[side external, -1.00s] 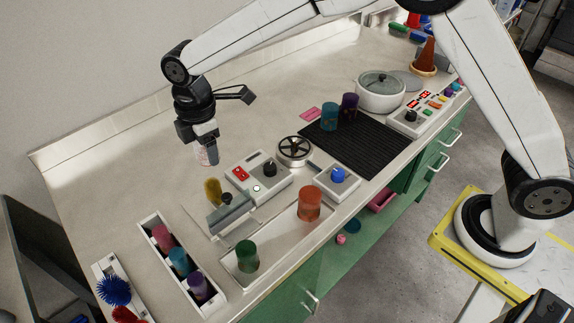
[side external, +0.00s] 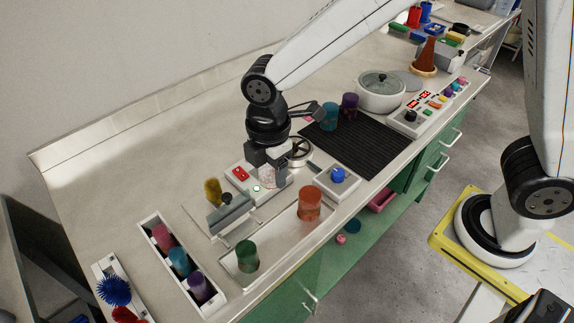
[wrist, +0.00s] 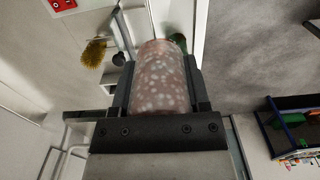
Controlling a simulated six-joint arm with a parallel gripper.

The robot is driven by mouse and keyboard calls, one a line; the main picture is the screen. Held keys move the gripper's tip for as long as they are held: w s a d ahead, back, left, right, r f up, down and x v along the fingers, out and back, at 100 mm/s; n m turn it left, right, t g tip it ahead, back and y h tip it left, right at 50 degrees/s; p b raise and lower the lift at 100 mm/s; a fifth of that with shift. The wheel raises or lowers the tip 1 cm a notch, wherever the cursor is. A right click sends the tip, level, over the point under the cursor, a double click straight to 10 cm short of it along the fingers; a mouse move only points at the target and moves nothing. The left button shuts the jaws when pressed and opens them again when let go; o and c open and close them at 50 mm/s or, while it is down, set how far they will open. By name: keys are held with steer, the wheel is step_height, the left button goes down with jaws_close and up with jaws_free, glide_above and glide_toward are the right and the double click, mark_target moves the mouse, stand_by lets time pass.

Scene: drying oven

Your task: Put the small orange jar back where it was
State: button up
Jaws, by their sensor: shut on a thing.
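My gripper (side external: 270,160) is shut on a pale pinkish jar with white speckles (wrist: 160,82), held between both fingers. In the side view the jar is mostly hidden by the fingers, and it hangs over the control box (side external: 241,173) with red buttons. An orange jar (side external: 309,203) stands upright in the right part of the shallow tray (side external: 282,247), to the right of and below my gripper. A green jar (side external: 246,256) stands at the tray's left end; a bit of it shows behind the held jar in the wrist view (wrist: 178,41).
A grey device with a yellow brush (side external: 213,191) stands left of my gripper. A rack (side external: 156,247) holds red, blue and purple jars. A blue-knob box (side external: 337,181), handwheel (side external: 300,148), black mat (side external: 365,147) and white pot (side external: 381,95) lie rightward. The back-left counter is clear.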

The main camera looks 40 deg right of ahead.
steer(key=shift+s+d+f, duration=0.1)
steer(key=shift+s+d, duration=0.15)
steer(key=shift+s, duration=0.2)
steer(key=shift+s+d+f, duration=0.1)
steer(key=shift+s+d, duration=0.1)
steer(key=shift+s, duration=0.25)
glide_above(282, 232)
step_height(282, 232, down, 8)
steer(key=shift+f, duration=0.15)
steer(key=shift+f, duration=4)
steer(key=shift+f, duration=0.1)
steer(key=o, duration=1)
steer(key=shift+c, duration=0.2)
step_height(282, 232, up, 12)
